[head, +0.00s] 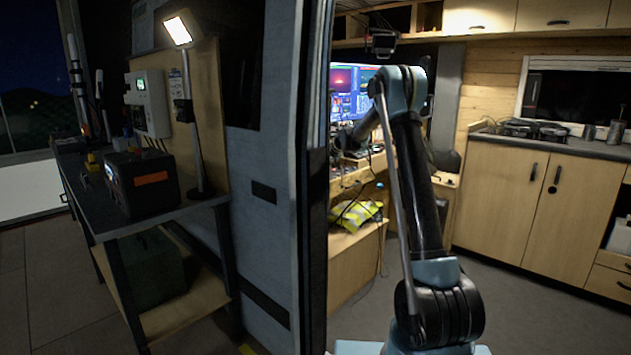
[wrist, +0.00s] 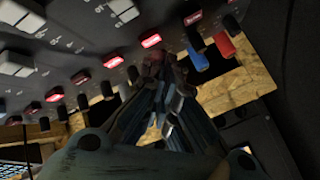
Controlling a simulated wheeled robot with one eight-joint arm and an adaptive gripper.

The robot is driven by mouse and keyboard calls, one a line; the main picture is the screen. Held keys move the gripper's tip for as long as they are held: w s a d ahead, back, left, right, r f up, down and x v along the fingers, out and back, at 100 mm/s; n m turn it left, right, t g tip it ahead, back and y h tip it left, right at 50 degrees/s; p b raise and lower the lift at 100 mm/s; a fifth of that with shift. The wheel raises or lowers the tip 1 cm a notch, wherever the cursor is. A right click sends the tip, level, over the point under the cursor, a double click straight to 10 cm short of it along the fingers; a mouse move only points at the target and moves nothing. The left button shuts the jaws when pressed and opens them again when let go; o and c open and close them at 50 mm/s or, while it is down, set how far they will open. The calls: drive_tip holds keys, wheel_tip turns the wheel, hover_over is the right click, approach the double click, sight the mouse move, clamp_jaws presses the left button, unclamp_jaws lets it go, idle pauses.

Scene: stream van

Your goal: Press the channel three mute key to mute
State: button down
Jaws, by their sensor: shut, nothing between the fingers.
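A dark mixer panel (wrist: 75,40) fills the upper left of the wrist view, tilted in the picture. It carries white fader caps (wrist: 123,8) and a row of red-lit keys. One red-lit key (wrist: 151,41) is right by my fingertips, with others on both sides (wrist: 113,62). The printed channel numbers are too small and tilted for me to tell which key is channel three's. My gripper (wrist: 155,65) is shut and empty, its tips just below that nearest key. I cannot tell whether they touch the panel. In the head view my arm hides most of the desk area.
Dark and blue knobs (wrist: 198,60) stick up along the panel edge beside my fingers. The van's door edge (head: 313,180) stands left of my arm.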

drive_tip(key=shift+r, duration=0.1)
drive_tip(key=shift+r, duration=2.45)
drive_tip(key=shift+s+d, duration=0.15)
drive_tip(key=s+d+r+h, duration=0.1)
drive_tip(key=s+d+r, duration=0.1)
drive_tip(key=s+d, duration=0.65)
drive_tip(key=s+d+r+g+h, duration=0.1)
drive_tip(key=s+d+h, duration=0.15)
drive_tip(key=s, duration=1.05)
drive_tip(key=s+d+r, duration=0.2)
drive_tip(key=s+d, duration=0.5)
drive_tip(key=s, duration=0.4)
drive_tip(key=s+d+f+h, duration=0.1)
drive_tip(key=s+d+f, duration=0.3)
drive_tip(key=s, duration=0.7)
drive_tip(key=s+d+f+m+g+h, duration=0.1)
drive_tip(key=s+d+f+h, duration=0.1)
drive_tip(key=s+d+f, duration=0.3)
drive_tip(key=s+d+f+m+h, duration=0.1)
drive_tip(key=s+d+f, duration=0.3)
drive_tip(key=s+f, duration=0.5)
drive_tip(key=s, duration=1)
drive_tip(key=shift+s+d+f+g, duration=0.15)
drive_tip(key=shift+s+f+g, duration=0.15)
drive_tip(key=shift+f, duration=0.1)
